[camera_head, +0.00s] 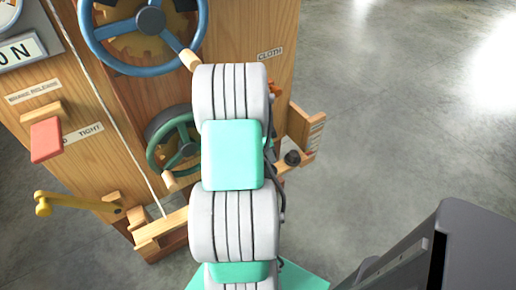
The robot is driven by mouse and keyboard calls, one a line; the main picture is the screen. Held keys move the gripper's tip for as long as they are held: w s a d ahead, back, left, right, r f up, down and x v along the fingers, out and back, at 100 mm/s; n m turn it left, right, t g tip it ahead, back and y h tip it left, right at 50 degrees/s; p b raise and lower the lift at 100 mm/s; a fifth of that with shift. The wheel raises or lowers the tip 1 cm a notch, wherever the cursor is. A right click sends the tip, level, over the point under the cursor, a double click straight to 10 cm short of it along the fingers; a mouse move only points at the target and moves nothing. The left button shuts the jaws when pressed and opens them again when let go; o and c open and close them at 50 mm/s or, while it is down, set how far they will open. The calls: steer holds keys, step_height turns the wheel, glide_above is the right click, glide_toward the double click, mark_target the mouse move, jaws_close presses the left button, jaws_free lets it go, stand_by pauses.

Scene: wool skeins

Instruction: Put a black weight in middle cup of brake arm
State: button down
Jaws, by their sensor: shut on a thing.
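A small black weight (292,158) shows just right of my arm, at a wooden ledge (307,158) on the right side of the machine. A pale wooden bar (163,230) sticks out low on the machine and runs behind my arm; I cannot tell whether it is the brake arm. No cups can be made out. My white and teal arm stands in front of the machine's middle. My gripper is hidden behind my arm, so its fingers and anything in them do not show.
A large blue handwheel (93,43) and a smaller green one (157,143) are on the wooden front. A red block (46,139) and a yellow crank (70,203) project at left. A dark grey object (470,250) fills the lower right. Bare concrete floor lies right.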

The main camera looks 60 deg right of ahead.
steer(key=shift+d+f+m, duration=0.2)
steer(key=shift+d+m, duration=0.1)
steer(key=shift+m, duration=0.1)
steer(key=shift+w+f+b, duration=0.1)
steer(key=shift+f+b, duration=2)
steer(key=shift+f, duration=1.2)
steer(key=shift+f+b, duration=0.45)
steer(key=shift+f, duration=0.1)
